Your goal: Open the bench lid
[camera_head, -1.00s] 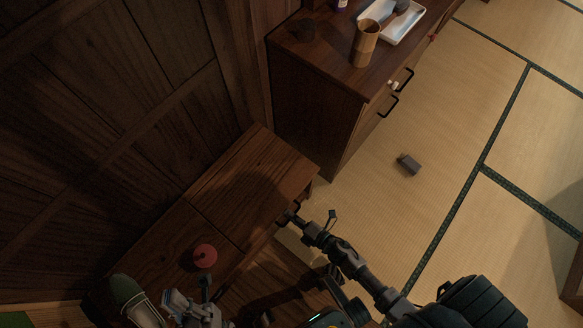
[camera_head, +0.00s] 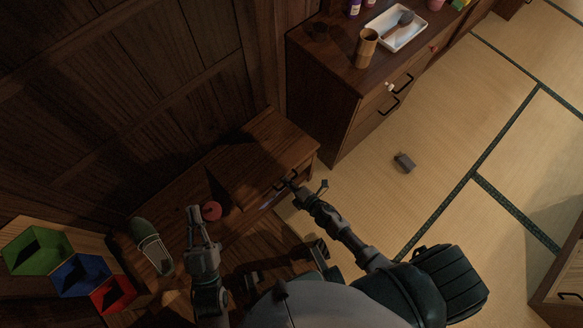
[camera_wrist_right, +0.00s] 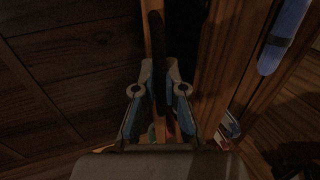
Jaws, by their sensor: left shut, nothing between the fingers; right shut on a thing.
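The dark wooden bench (camera_head: 180,205) stands against the panelled wall in the head view. Its lid (camera_head: 262,150) is the right-hand panel and appears tilted up a little. My right gripper (camera_head: 292,184) is at the lid's front edge.
A dark cabinet (camera_head: 318,105) right of the bench carries a bamboo cup (camera_head: 366,48) and a white tray (camera_head: 389,35). Green (camera_head: 38,250), blue (camera_head: 80,275) and red (camera_head: 112,295) bins stand at the left. A small grey block (camera_head: 404,162) lies on the otherwise clear tatami.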

